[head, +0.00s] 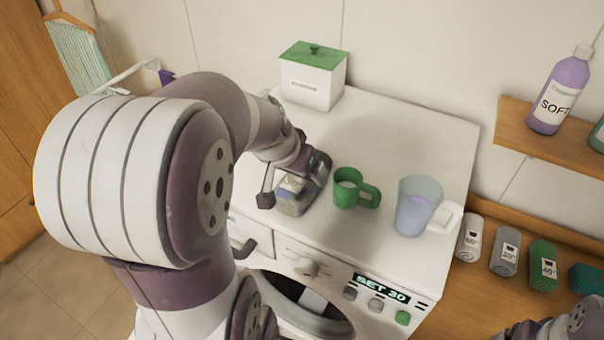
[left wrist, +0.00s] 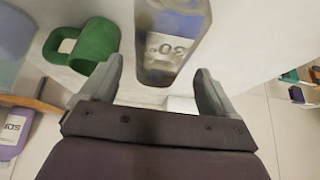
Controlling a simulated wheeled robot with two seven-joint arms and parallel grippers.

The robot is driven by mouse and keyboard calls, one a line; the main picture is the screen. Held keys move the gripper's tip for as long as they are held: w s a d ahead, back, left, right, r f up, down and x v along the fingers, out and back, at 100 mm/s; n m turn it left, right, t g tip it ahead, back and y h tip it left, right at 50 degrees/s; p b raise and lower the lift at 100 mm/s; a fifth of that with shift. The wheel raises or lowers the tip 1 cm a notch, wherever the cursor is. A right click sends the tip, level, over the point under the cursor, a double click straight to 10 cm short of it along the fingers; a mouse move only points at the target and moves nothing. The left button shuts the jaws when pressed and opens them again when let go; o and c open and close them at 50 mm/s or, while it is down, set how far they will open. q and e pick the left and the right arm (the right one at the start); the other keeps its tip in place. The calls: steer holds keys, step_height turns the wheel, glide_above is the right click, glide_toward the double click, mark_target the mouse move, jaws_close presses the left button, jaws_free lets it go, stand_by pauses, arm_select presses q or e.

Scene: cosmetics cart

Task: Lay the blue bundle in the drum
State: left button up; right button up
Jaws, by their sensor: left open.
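The blue bundle (head: 292,196), with a pale label, lies on top of the white washing machine near its front left edge. In the left wrist view the bundle (left wrist: 172,22) looks blue-grey and its label reads 30°. My left gripper (head: 290,190) is at the bundle. In the left wrist view my left gripper (left wrist: 158,76) is open, with the bundle's near end between or just beyond its fingertips; contact cannot be told. The dark drum opening (head: 322,318) is in the machine's front, partly hidden by my arm. My right gripper is out of view; only part of that arm shows at lower right.
A green mug (head: 346,187) stands just right of the bundle, and a clear bluish jug (head: 415,207) further right. A white box with green lid (head: 313,75) is at the back. Several rolled bundles (head: 504,252) lie on the wooden shelf at right.

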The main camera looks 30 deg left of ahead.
arm_select(q)
steer(key=x, duration=0.5)
steer(key=shift+s+a+f+b, duration=0.1)
steer(key=shift+s+f+b, duration=0.05)
steer(key=shift+f+b, duration=0.25)
steer(key=shift+w+f, duration=0.3)
